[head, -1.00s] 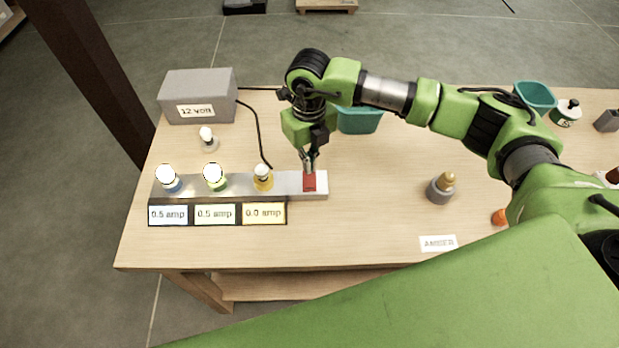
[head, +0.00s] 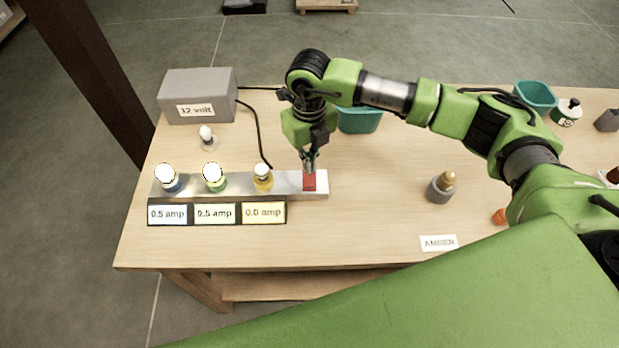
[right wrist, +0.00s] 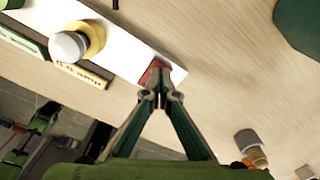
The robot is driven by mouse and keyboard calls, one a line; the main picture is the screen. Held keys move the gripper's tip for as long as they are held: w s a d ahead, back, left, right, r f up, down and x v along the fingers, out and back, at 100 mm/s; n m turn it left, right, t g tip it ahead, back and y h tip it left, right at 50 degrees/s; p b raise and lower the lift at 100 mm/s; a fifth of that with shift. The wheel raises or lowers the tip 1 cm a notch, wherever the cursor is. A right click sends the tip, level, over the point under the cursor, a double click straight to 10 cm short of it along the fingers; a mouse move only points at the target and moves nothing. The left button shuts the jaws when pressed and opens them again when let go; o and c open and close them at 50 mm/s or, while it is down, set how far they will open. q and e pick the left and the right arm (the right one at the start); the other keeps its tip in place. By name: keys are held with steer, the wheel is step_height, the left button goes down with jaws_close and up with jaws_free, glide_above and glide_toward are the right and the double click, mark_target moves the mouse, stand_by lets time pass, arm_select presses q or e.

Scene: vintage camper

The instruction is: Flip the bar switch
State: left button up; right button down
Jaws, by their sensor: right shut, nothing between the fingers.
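The red bar switch (head: 309,182) sits at the right end of a pale metal bar (head: 287,183) on the table. My right gripper (head: 308,170) is shut and empty, with its fingertips at the switch's far edge. In the right wrist view, the shut fingertips (right wrist: 160,92) overlap the red switch (right wrist: 152,72) and hide part of it; I cannot tell whether they touch it. Blue, green and yellow bulb holders stand on the bar; the blue (head: 168,178) and green (head: 214,177) bulbs glow, and the yellow one (head: 263,177) looks dimmer. My left gripper is not in view.
Labels in front of the bar read 0.5 amp (head: 168,214), 0.5 amp (head: 215,213) and 0.0 amp (head: 264,212). A grey 12 volt box (head: 200,90) stands behind, with a black cable. A loose bulb (head: 207,138), a teal bin (head: 360,120) and an amber-topped bulb (head: 442,187) stand around.

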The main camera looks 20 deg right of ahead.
steer(key=shift+f+b, duration=0.8)
steer(key=shift+f, duration=0.15)
steer(key=shift+r, duration=0.15)
steer(key=shift+r+p, duration=1.85)
steer(key=shift+r, duration=1.6)
